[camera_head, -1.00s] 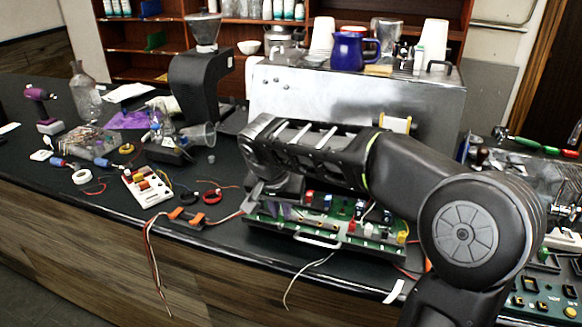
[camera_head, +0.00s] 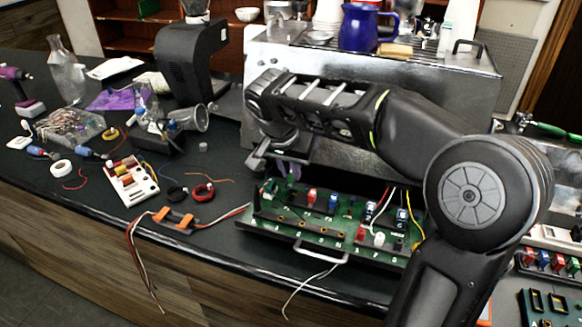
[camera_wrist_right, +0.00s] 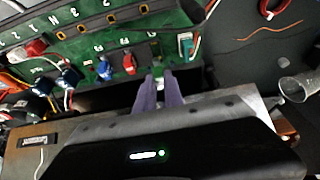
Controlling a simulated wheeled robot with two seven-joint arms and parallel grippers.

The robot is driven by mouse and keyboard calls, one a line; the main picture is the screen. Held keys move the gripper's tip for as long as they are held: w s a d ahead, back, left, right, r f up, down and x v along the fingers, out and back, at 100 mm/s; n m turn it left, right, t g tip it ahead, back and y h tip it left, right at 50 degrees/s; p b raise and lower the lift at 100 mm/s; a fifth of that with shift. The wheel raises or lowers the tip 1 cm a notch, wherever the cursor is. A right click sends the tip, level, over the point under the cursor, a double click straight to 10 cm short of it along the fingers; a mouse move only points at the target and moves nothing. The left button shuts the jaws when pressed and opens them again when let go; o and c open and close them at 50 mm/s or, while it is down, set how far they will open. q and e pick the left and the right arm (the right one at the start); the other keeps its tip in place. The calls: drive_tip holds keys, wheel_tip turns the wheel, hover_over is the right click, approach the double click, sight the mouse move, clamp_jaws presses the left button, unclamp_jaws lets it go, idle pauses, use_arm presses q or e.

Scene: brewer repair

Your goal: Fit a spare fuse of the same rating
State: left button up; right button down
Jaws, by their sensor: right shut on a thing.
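The green fuse board (camera_head: 300,238) lies on the counter in front of the metal machine. It carries coloured fuses, among them a red one (camera_head: 311,196) and a blue one (camera_head: 332,203); they also show in the wrist view, red (camera_wrist_right: 129,63) and blue (camera_wrist_right: 104,69). My right gripper (camera_head: 289,172) is over the board's back edge, left of the red fuse. Its purple fingers (camera_wrist_right: 159,78) are nearly together on a small thing that I cannot make out. A white block with red and yellow fuses (camera_head: 131,181) sits to the left. My left gripper is out of view.
The metal machine (camera_head: 465,85) stands close behind the board. An orange-clipped wire bundle (camera_head: 175,219), a red ring (camera_head: 203,192) and a clear cup (camera_head: 192,118) lie to the left. A black grinder (camera_head: 190,60) stands at the back.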

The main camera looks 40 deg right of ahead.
sight(290, 182)
drive_tip(key=shift+f+b, duration=0.9)
drive_tip(key=shift+f, duration=0.8)
drive_tip(key=shift+r, duration=0.1)
drive_tip(key=shift+b, duration=0.5)
drive_tip(key=shift+f+b, duration=0.8)
drive_tip(key=shift+b, duration=0.3)
idle(1.3)
idle(0.4)
drive_tip(key=c, duration=1.4)
unclamp_jaws()
drive_tip(key=shift+o, duration=0.2)
drive_tip(key=v, duration=0.8)
